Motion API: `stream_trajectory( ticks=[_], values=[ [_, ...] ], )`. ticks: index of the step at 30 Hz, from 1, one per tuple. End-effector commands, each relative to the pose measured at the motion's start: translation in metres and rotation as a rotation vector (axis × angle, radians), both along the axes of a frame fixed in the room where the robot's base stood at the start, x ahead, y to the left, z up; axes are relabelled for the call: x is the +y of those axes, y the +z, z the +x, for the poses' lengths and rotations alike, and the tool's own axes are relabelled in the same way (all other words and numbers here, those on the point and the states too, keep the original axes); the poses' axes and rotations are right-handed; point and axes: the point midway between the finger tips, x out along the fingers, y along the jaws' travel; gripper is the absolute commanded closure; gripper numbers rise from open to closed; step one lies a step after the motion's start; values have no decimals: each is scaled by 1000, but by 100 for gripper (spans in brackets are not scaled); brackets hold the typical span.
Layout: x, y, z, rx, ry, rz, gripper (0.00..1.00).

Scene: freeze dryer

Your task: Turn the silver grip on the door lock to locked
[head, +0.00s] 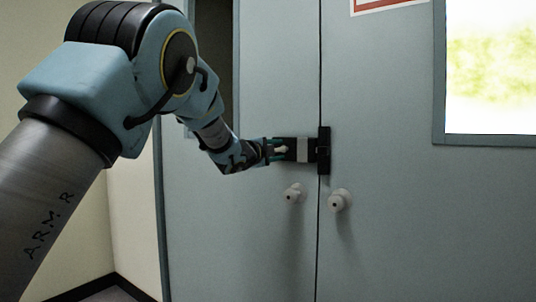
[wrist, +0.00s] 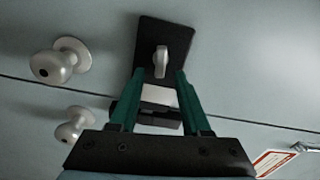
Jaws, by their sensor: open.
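The door lock is a black plate (wrist: 150,32) with a silver grip (wrist: 161,62) on it, seen in the wrist view. In the head view the lock's black body (head: 324,150) sits at the seam of the double doors, with a silver piece (head: 303,150) to its left. My gripper (wrist: 156,82) is open, its two green fingers on either side of the silver grip's near end. I cannot tell whether the fingers touch it. In the head view my gripper (head: 279,149) is at the left end of the lock and hides part of it.
Two round silver knobs, the left one (head: 294,193) and the right one (head: 339,201), stick out of the doors below the lock. A window (head: 490,66) is in the right door. A red-bordered sign (head: 385,5) is above. The floor shows at lower left.

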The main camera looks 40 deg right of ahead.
Motion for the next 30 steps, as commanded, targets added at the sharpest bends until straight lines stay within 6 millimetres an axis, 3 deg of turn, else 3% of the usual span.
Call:
stream_trajectory(
  ticks=[6,12,30],
  values=[
    [44,-1,-11,2,1,0,52],
    [70,-1,-19,1,0,0,52],
    [78,-1,-21,0,0,1,52]
  ],
)
